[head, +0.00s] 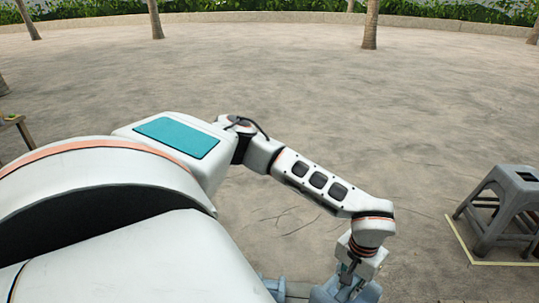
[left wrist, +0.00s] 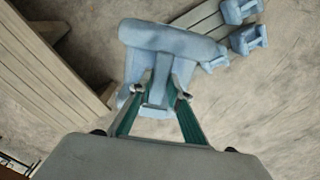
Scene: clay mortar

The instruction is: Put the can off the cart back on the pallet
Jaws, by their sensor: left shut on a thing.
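My left gripper (left wrist: 160,93) is shut on the upright grip of a pale blue can (left wrist: 170,38) and carries it in front of the wrist camera. In the head view, my left gripper (head: 352,270) is at the bottom edge, with part of the blue can (head: 368,293) showing beside it. The pallet (left wrist: 203,18), with grey slats, is at the upper right of the left wrist view. Its near part is hidden behind the held can. My right gripper is in neither view.
Several similar blue cans (left wrist: 248,38) stand on or beside the pallet. A planked wooden thing (left wrist: 50,75), possibly the cart, lies along the left of the left wrist view. A grey stool (head: 515,185) stands at right in the head view. Open ground lies ahead.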

